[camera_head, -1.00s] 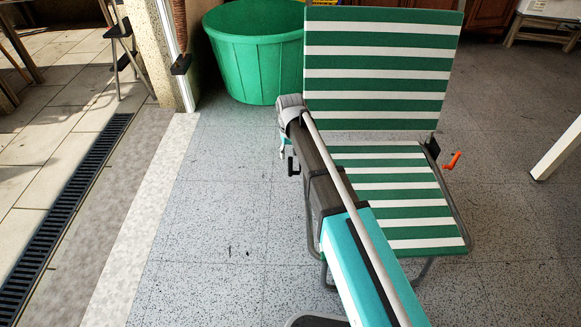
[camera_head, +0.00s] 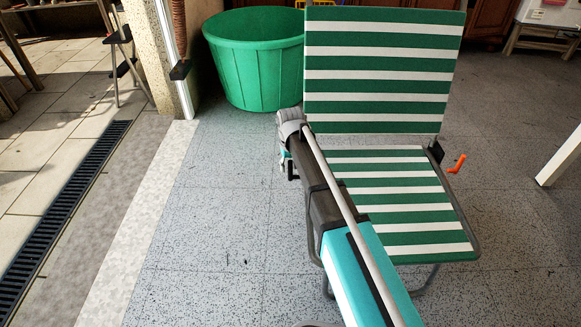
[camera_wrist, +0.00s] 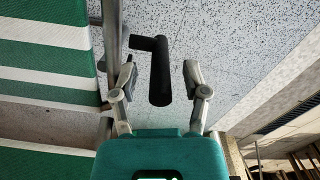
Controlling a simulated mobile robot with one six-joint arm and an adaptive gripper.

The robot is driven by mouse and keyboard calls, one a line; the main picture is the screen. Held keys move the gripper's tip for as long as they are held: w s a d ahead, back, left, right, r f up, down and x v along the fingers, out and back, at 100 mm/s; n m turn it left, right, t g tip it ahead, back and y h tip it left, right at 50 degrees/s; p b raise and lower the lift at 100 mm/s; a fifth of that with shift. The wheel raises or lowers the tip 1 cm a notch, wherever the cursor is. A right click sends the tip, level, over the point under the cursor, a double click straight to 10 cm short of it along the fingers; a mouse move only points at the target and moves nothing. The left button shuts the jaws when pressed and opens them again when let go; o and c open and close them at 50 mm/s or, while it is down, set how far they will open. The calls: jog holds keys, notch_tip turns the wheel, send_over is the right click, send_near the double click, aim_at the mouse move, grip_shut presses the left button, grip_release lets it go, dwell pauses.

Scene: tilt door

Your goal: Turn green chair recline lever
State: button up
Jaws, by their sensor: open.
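The green-and-white striped chair (camera_head: 385,75) faces me with its backrest upright. In the wrist view its stripes (camera_wrist: 45,85) fill the left side. A black L-shaped lever (camera_wrist: 159,75) on the chair's side sits between the two fingers of my gripper (camera_wrist: 160,82). My gripper is open, with a visible gap on both sides of the lever. An orange lever (camera_head: 457,163) sticks out from the chair's right side, away from my arm. In the head view my arm reaches along the chair's left side and largely hides the gripper.
A large green tub (camera_head: 255,60) stands behind the chair to the left. A door post (camera_head: 176,60) and a floor drain (camera_head: 60,225) are further left. A white leg (camera_head: 560,158) of some furniture is at the right edge. Speckled floor left of the chair is clear.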

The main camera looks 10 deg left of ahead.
grip_shut()
